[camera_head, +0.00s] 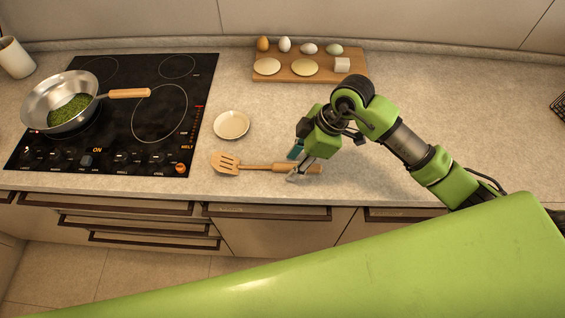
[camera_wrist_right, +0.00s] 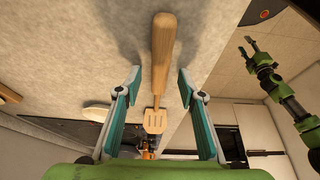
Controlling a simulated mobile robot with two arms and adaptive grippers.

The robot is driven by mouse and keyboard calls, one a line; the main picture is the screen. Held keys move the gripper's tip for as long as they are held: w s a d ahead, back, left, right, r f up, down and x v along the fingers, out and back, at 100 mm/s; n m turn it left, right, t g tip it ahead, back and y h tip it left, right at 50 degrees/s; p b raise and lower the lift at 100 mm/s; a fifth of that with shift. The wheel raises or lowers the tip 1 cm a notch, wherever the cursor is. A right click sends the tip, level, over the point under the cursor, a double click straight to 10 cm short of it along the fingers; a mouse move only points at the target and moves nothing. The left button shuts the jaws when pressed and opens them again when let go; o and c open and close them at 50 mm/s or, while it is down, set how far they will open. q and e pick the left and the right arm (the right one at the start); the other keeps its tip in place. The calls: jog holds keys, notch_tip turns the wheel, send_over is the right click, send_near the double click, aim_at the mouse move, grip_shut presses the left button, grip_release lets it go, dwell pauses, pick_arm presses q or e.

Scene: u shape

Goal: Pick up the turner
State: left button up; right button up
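The wooden turner (camera_head: 255,165) lies flat on the counter near its front edge, its slotted head to the left and its handle to the right. In the right wrist view, its handle (camera_wrist_right: 163,55) runs between the two fingers. My right gripper (camera_head: 299,172) is at the handle and open, with a gap on each side of the wood in the right wrist view (camera_wrist_right: 160,82). Part of the handle is hidden behind the fingers in the head view. My left gripper (camera_wrist_right: 247,46) shows at the upper right of the right wrist view, away from the turner, its fingers apart.
A small plate (camera_head: 231,125) lies behind the turner's head. A black cooktop (camera_head: 135,125) with a pan (camera_head: 62,103) of green food is at left. A wooden board (camera_head: 290,73) with eggs and other food stands at the back. The counter right of my right arm is mostly clear.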

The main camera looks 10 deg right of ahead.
jog(key=shift+a+f, duration=0.1)
jog(key=shift+f, duration=0.25)
grip_shut()
dwell(0.4)
